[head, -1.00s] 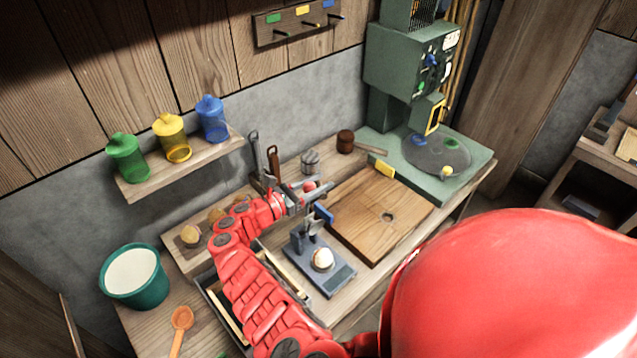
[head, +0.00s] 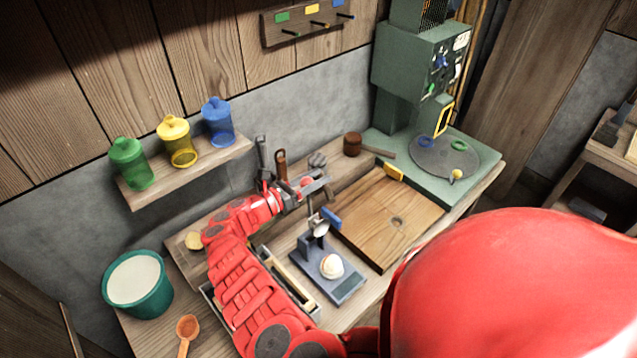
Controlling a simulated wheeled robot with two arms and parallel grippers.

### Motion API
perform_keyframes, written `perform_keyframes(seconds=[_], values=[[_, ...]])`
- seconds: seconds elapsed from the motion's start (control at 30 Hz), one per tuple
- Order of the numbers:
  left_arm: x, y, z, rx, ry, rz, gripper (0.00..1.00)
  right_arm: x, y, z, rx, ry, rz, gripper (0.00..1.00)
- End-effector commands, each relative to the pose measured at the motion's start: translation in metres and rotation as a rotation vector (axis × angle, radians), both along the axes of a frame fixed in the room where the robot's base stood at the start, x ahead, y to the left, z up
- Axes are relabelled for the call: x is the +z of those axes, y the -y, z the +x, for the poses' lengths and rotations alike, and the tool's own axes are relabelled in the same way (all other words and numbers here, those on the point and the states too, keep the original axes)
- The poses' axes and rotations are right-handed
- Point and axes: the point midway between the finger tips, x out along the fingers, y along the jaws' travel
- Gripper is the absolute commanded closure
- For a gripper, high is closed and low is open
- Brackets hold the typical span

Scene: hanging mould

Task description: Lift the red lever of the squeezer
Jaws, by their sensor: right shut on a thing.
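The squeezer (head: 313,252) stands on the bench, with a grey base, an upright metal part and a blue handle (head: 331,217). A pale round thing (head: 332,266) sits on its base. The red lever's round red end (head: 307,187) shows at the jaws of my right gripper (head: 314,188), above the squeezer. The right gripper is shut on the red lever, and its fingers partly hide the lever. A thin shaft runs down from there towards the squeezer. My left gripper is not in view.
A wooden board (head: 388,222) lies right of the squeezer, with a green machine (head: 425,150) behind it. A teal bucket (head: 137,284) and an orange scoop (head: 188,328) are at left. Coloured jars (head: 175,142) stand on a shelf (head: 188,172). A mallet (head: 353,145) lies behind.

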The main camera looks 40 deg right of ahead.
Motion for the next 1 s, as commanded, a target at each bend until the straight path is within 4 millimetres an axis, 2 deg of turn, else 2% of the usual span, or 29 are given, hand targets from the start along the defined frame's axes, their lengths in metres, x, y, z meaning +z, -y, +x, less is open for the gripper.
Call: perform_keyframes(seconds=[0.03,0.1,0.47,0.5,0.63,1.0], values=[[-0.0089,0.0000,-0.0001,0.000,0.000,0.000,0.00,-0.0079,-0.0004,0.0018,0.000,-0.022,0.005,1.00],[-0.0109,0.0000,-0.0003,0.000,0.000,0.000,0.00,-0.0073,-0.0011,0.0044,0.002,-0.043,0.003,1.00],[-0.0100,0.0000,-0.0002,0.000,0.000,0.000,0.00,-0.0026,-0.0017,0.0073,0.007,-0.052,0.000,1.00],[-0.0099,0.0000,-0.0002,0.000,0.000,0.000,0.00,-0.0026,-0.0018,0.0073,0.008,-0.052,-0.001,0.46],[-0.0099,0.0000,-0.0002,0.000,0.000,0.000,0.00,-0.0029,-0.0016,0.0068,0.006,-0.052,-0.001,0.24],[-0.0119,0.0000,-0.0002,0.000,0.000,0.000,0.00,-0.0044,-0.0064,0.0067,0.006,-0.052,0.001,0.24]])
